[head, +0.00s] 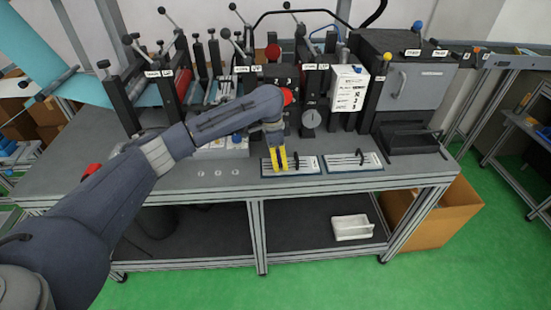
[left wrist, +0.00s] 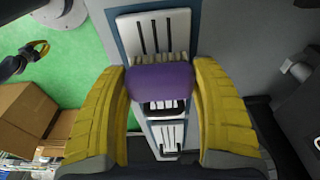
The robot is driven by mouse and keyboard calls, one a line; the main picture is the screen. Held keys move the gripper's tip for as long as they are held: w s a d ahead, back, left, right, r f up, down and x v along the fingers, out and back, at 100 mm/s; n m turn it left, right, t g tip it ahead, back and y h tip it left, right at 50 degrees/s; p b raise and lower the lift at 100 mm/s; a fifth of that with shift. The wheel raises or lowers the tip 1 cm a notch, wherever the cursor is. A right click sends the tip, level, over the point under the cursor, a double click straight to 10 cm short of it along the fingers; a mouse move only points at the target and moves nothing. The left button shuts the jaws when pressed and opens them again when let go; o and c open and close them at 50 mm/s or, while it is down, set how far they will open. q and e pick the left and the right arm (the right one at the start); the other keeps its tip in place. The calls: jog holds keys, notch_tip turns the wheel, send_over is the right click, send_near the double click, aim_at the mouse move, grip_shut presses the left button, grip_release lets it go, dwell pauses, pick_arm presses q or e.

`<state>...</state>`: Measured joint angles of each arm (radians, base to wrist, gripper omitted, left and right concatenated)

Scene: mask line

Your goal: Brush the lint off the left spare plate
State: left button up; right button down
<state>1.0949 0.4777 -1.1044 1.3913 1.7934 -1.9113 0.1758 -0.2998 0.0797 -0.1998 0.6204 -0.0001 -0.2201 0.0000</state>
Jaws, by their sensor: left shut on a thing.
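The left spare plate (head: 290,165) lies on the bench top, pale with dark lines, a blue border and a black handle. In the left wrist view the plate (left wrist: 151,37) shows beyond my fingers. My left gripper (head: 280,160) is over its left part, fingers pointing down. It is shut on a brush with a purple handle (left wrist: 160,82). The brush's tan bristles (left wrist: 158,59) are at the plate; I cannot tell whether they touch. No lint can be made out. My right gripper (left wrist: 38,48) seems to show small at the wrist view's upper left.
A similar plate (head: 352,161) lies just to the right. Behind stand levers, black uprights and a white labelled box (head: 347,88). A grey machine (head: 405,85) and a black tray (head: 410,138) stand right. Bare bench lies left, with round discs (head: 218,172).

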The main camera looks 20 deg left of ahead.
pick_arm(q)
jog(key=shift+w+d, duration=0.25)
jog(key=shift+d, duration=0.55)
jog(key=shift+r, duration=4.05)
